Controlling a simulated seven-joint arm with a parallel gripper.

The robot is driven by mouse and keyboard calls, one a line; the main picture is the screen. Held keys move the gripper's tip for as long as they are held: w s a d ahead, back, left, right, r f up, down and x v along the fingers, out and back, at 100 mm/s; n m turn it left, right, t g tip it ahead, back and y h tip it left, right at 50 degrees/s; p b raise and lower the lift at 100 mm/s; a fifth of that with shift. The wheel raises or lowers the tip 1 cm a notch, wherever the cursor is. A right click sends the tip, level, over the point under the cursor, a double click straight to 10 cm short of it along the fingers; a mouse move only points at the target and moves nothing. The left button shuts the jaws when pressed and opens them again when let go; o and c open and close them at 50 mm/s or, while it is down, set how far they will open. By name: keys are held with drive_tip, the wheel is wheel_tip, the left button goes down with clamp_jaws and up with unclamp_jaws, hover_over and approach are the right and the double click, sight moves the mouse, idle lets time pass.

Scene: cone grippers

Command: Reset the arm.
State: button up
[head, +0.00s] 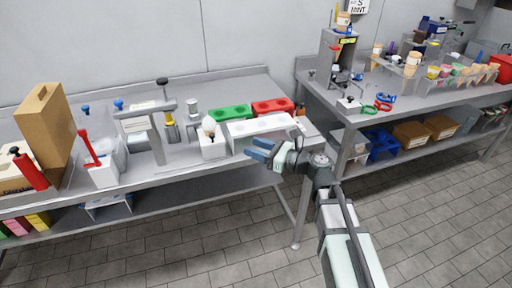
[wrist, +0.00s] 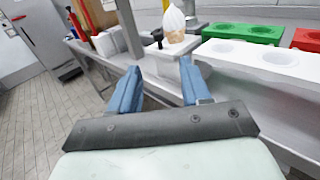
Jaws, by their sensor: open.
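My gripper (head: 260,151) is at the front edge of the left metal table in the head view, with its blue fingers spread and nothing between them. In the wrist view my gripper (wrist: 160,88) also shows open and empty. A cone with a white swirl (head: 209,127) stands in a white holder (head: 213,148), to the left of my gripper. In the wrist view this cone (wrist: 174,24) is beyond the fingertips, apart from them. My arm reaches in from the lower right of the head view.
A white tray (head: 262,125), a green tray (head: 230,112) and a red tray (head: 272,106) lie near my gripper. A metal press (head: 155,130) stands further left. The right table (head: 425,93) carries several cones. The floor (head: 225,245) in front is clear.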

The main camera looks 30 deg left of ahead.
idle(0.3)
drive_tip(key=s+d+f+n+h, duration=0.2)
drive_tip(key=d+f+n+h, duration=0.4)
drive_tip(key=f, duration=0.5)
drive_tip(key=s+d+f+n+h, duration=0.2)
drive_tip(key=d+f+n+h, duration=0.2)
drive_tip(key=d+f+n, duration=0.55)
drive_tip(key=s+d+f+n+h, duration=0.2)
drive_tip(key=d+f+n+h, duration=0.3)
drive_tip(key=f, duration=0.8)
drive_tip(key=s+d+f+g+h, duration=0.2)
drive_tip(key=s+d+f, duration=0.35)
drive_tip(key=d, duration=0.25)
drive_tip(key=s+d+f+g+h, duration=0.15)
drive_tip(key=s+d+f, duration=0.25)
drive_tip(key=d+f, duration=0.4)
drive_tip(key=s+d+f+m+g, duration=0.1)
drive_tip(key=s+d+f, duration=0.3)
drive_tip(key=s, duration=0.4)
drive_tip(key=s+d+f+m+g, duration=0.1)
drive_tip(key=s+d+f+g, duration=0.1)
drive_tip(key=s+d+f, duration=0.2)
drive_tip(key=s+d, duration=0.3)
drive_tip(key=s, duration=0.1)
drive_tip(key=shift+s, duration=0.35)
